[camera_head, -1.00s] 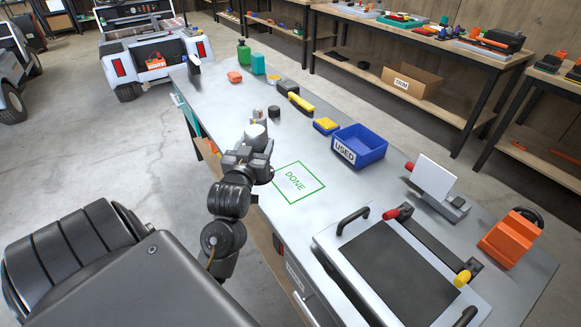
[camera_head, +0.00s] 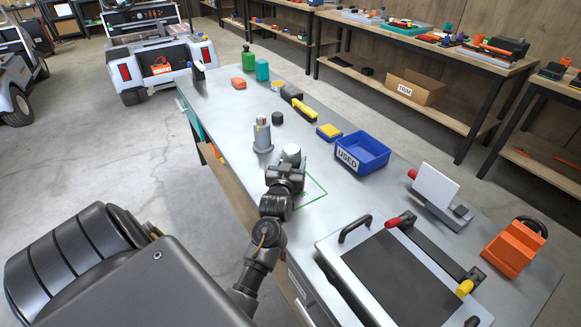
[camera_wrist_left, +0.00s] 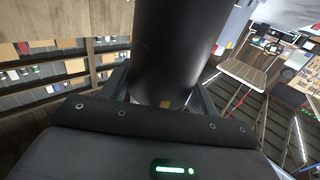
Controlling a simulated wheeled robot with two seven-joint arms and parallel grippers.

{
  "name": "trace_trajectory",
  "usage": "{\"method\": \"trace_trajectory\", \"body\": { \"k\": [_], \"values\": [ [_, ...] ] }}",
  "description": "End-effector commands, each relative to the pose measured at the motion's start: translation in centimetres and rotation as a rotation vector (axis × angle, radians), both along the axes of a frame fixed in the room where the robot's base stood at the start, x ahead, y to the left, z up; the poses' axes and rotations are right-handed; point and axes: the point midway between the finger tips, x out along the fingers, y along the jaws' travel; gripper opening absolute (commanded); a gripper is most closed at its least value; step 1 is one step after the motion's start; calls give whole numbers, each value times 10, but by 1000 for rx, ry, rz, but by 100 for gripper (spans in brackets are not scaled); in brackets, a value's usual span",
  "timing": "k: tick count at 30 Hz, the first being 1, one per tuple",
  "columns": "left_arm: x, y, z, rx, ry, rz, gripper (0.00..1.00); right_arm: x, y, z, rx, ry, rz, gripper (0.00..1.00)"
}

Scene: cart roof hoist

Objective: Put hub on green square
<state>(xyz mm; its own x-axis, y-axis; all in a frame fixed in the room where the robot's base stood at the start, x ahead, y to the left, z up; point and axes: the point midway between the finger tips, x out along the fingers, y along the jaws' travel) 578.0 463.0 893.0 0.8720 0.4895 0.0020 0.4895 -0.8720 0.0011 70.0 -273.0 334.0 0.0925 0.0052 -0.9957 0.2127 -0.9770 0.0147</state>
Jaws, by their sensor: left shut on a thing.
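My left gripper (camera_head: 288,170) is shut on the hub (camera_head: 291,152), a round upright part with a pale top in the head view. In the left wrist view the hub (camera_wrist_left: 175,45) is a large dark cylinder between the fingers. The green square (camera_head: 318,200) is an outline on the metal bench. My gripper and wrist cover its left part and most of its DONE lettering. The hub shows near the square's far left corner; I cannot tell its height over the bench. My right gripper is not in view.
A grey stepped cylinder (camera_head: 263,138) stands on the bench just left of the hub. Right of it are a yellow sponge (camera_head: 328,131) and a blue USED bin (camera_head: 362,152). A black-topped plate with handles (camera_head: 396,277) lies at the near right.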

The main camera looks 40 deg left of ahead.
Motion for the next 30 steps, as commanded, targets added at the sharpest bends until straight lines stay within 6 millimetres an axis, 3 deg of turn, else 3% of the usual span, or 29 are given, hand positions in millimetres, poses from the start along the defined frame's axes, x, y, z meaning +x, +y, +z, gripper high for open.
{"method": "trace_trajectory", "body": {
  "k": [6,16,17,22,30],
  "values": [
    [-1,1,-19,0,-1,1,0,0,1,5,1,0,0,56],
    [-1,1,-22,1,-2,1,0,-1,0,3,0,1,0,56],
    [-1,1,-25,-1,3,1,61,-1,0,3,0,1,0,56],
    [-1,1,-24,-1,3,1,81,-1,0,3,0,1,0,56],
    [-1,1,-23,-1,2,1,81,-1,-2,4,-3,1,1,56]
  ]
}}
